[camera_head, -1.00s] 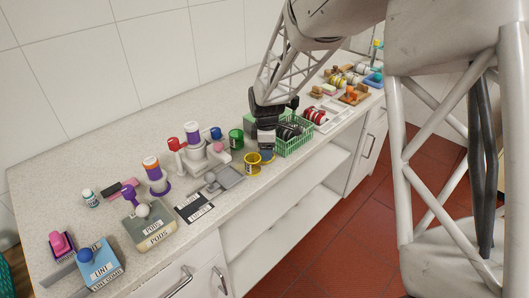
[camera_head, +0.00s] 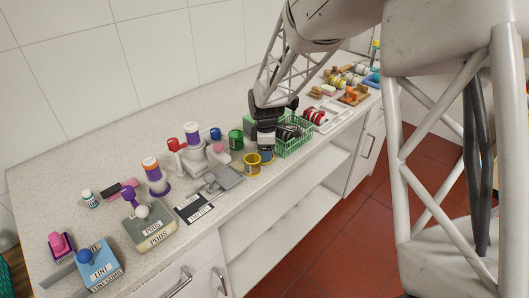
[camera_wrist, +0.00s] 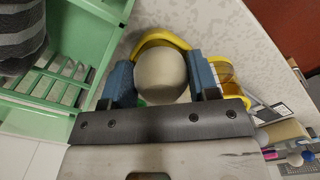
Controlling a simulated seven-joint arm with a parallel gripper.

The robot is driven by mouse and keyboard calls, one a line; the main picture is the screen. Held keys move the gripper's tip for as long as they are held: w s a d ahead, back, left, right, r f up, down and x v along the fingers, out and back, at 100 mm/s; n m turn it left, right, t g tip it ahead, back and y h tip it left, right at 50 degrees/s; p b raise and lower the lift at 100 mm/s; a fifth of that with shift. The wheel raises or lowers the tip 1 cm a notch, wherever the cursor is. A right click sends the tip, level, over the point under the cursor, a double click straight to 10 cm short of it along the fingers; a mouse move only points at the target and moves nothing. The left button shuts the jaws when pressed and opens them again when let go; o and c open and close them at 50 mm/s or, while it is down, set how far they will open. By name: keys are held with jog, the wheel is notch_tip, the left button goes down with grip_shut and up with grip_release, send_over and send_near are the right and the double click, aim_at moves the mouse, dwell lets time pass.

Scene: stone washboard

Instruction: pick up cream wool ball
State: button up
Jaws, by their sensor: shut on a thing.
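The cream wool ball (camera_wrist: 160,76) sits between the two blue fingers of my gripper (camera_wrist: 162,82) in the wrist view. The fingers are shut on it, one on each side. A yellow mug (camera_wrist: 158,40) lies just beyond the ball in that view. In the head view my gripper (camera_head: 266,146) points down between the yellow mug (camera_head: 252,163) and the green basket (camera_head: 293,140). I cannot make out the ball in the head view; the gripper and the mug hide that spot.
The green basket (camera_wrist: 106,88) is close beside my left finger in the wrist view. The counter's front edge is near.

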jog(key=shift+r, duration=0.75)
notch_tip(320, 180, up, 2)
jog(key=shift+r, duration=0.1)
jog(key=s+d+r, duration=0.1)
jog(key=s+d, duration=0.2)
jog(key=s, duration=1.2)
jog(key=shift+s+d+r, duration=0.15)
jog(key=shift+s+d, duration=0.1)
jog(key=shift+d, duration=0.15)
jog(key=w+d+r, duration=0.4)
jog(key=w+r, duration=0.1)
jog(key=w, duration=0.1)
jog(key=shift+w+d+r, duration=0.15)
jog(key=shift+d+r, duration=0.05)
jog(key=shift+r, duration=0.05)
